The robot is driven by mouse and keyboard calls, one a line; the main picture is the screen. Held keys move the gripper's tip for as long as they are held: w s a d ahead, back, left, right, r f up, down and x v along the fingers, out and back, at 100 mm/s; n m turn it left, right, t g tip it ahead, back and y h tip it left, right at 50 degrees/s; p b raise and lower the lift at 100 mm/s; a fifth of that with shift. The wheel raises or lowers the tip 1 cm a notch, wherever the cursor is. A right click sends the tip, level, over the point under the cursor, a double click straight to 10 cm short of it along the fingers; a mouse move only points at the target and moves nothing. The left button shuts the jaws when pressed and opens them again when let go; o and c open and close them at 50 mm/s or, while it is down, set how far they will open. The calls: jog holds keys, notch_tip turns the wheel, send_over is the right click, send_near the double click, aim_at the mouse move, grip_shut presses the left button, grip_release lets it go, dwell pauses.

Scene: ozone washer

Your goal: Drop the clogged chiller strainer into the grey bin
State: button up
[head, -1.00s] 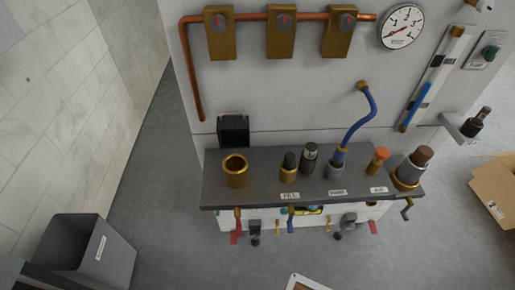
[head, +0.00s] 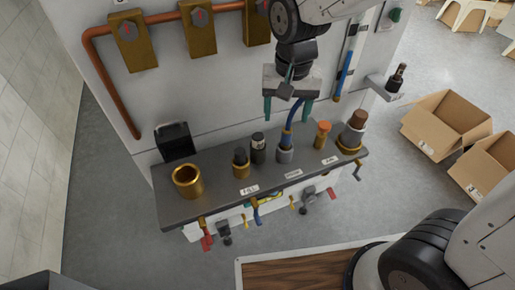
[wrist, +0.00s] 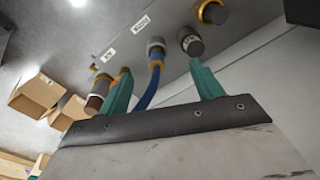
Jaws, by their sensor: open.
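My gripper (head: 288,108) is open and empty, fingers pointing down, above the dark shelf (head: 225,195) near the blue hose. In the wrist view its green fingers (wrist: 163,75) are apart with the hose seen between them. No part is plainly marked as the strainer. Candidates on the shelf are a black-topped piece in a brass ring (head: 241,165), a dark cylinder with a grey band (head: 258,150), also in the wrist view (wrist: 193,43), and a brown-topped cylinder in a brass collar (head: 353,131). Only a rim of what looks like the grey bin (head: 45,281) shows at bottom left.
An empty brass cup (head: 187,182) stands at the shelf's left end. The blue hose (head: 294,120) plugs into a grey socket; an orange-capped piece (head: 322,134) is beside it. Coloured valve handles hang below. Cardboard boxes (head: 445,122) are right. Floor left of the shelf is clear.

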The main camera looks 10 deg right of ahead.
aim_at(258, 135)
jog(key=a+f, duration=0.1)
jog(key=f, duration=0.1)
jog(key=w+a+f, duration=0.1)
jog(key=a, duration=0.1)
jog(key=w+a+f, duration=0.1)
jog(key=a+f, duration=0.1)
jog(key=shift+a+f, duration=0.2)
jog(key=shift+f, duration=0.1)
jog(key=f, duration=0.7)
jog(key=shift+w+a+f, duration=0.15)
jog(key=shift+w+a, duration=0.1)
jog(key=shift+a, duration=0.1)
jog(key=c, duration=1.2)
